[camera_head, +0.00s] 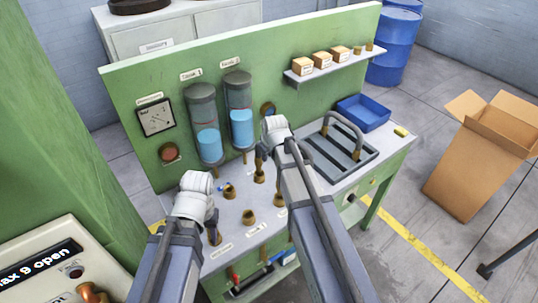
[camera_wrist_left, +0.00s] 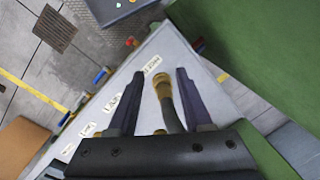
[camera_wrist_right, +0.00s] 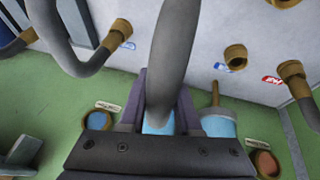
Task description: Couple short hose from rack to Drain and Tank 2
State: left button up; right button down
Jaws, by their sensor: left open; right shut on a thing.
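My right gripper (camera_head: 262,150) is shut on a thick grey hose (camera_wrist_right: 175,45), seen close up in the right wrist view. In the head view my right arm hides most of this hose. My left gripper (camera_head: 214,232) is open low over the bench's left part. In the left wrist view a brass hose end (camera_wrist_left: 163,86) with a grey bend stands between its spread fingers. Tank 2 (camera_head: 240,110) is the right one of two cylinders with blue liquid on the green panel. Brass ports (camera_head: 248,216) stand on the bench; I cannot read which is Drain.
The slotted grey rack (camera_head: 368,158) at the bench's right bears an arched grey hose (camera_head: 352,128). A blue bin (camera_head: 363,113) stands behind it. Tank 1 (camera_head: 206,125) is beside Tank 2. A shelf (camera_head: 335,69) with small boxes juts from the panel.

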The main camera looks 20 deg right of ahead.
aim_at(271, 155)
jog(key=shift+f+b, duration=1.9)
jog(key=shift+f, duration=0.05)
jog(key=c, duration=0.5)
grip_release()
jog(key=p+v, duration=0.7)
jog(key=v, duration=0.1)
